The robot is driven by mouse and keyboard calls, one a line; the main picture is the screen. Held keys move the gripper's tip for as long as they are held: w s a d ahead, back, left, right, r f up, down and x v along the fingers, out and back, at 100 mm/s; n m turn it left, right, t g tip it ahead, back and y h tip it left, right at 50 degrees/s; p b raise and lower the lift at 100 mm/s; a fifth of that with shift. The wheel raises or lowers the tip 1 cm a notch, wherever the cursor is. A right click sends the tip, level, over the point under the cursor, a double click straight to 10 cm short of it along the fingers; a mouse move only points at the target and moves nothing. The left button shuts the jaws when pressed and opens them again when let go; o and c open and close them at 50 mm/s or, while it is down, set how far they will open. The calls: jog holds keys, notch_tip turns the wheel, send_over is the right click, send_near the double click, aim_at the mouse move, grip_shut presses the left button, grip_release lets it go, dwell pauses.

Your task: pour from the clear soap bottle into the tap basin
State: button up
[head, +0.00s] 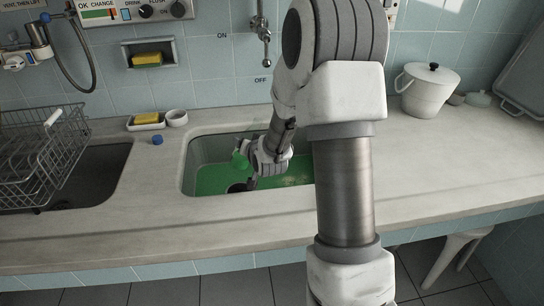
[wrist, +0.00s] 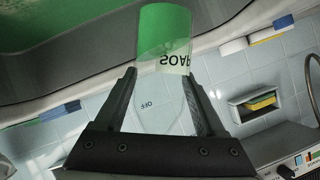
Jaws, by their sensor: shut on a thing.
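The clear soap bottle (wrist: 165,50) shows in the wrist view with green liquid inside and a label reading SOAP. It sits between the fingers of my gripper (wrist: 159,73), which is shut on it. In the head view the bottle's green part (head: 240,159) is over the left half of the tap basin (head: 190,165), beside my gripper (head: 247,157). The basin is sunk in the counter below the tap (head: 262,28), and its floor shows green. The bottle's mouth is not clear in either view, and its exact tilt is hard to tell.
A wire rack (head: 40,160) stands far left. A white lidded pot (head: 428,90) is at right.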

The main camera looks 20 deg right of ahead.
jog(key=shift+a+r+n+h+b, duration=0.45)
jog(key=shift+r+n+h+b, duration=0.35)
jog(key=shift+n+h+b, duration=0.2)
jog(key=shift+r+n+h+p, duration=0.35)
jog(key=shift+r+n+h, duration=0.15)
jog(key=shift+n, duration=0.1)
